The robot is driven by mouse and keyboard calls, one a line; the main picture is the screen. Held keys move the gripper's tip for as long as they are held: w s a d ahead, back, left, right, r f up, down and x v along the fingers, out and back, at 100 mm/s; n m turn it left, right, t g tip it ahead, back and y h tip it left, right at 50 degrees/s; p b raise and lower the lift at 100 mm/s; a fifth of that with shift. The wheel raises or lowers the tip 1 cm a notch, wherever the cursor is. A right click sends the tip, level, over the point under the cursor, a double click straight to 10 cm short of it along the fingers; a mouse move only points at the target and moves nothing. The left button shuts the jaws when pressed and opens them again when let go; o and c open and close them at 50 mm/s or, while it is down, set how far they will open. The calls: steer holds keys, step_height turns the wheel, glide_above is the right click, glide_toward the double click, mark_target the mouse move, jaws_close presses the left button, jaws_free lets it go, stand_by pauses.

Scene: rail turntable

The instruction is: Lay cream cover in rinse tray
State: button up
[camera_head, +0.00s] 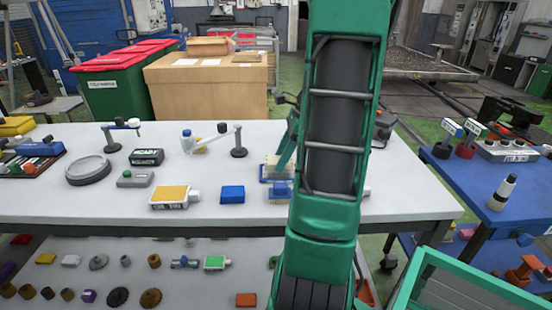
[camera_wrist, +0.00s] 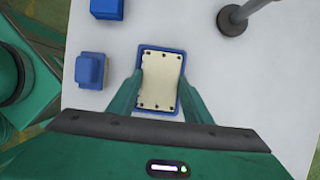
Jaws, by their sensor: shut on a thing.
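The cream cover (camera_wrist: 161,80), a flat plate with dark holes along its edges, lies between my gripper's fingers. My gripper (camera_wrist: 161,88) is shut on its two long sides. A blue-rimmed tray, seemingly the rinse tray (camera_wrist: 160,48), shows around and under the cover in the wrist view. The cover looks level and lined up within the rim; I cannot tell whether it touches the tray floor. In the head view the cover (camera_head: 277,160) shows beside my green arm, above the tray's blue edge (camera_head: 264,180). My arm hides part of both.
A yellow-topped box (camera_head: 172,196) lies farther left on the white table (camera_head: 330,213).

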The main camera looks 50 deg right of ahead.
steer(key=shift+f, duration=0.35)
steer(key=o, duration=1.4)
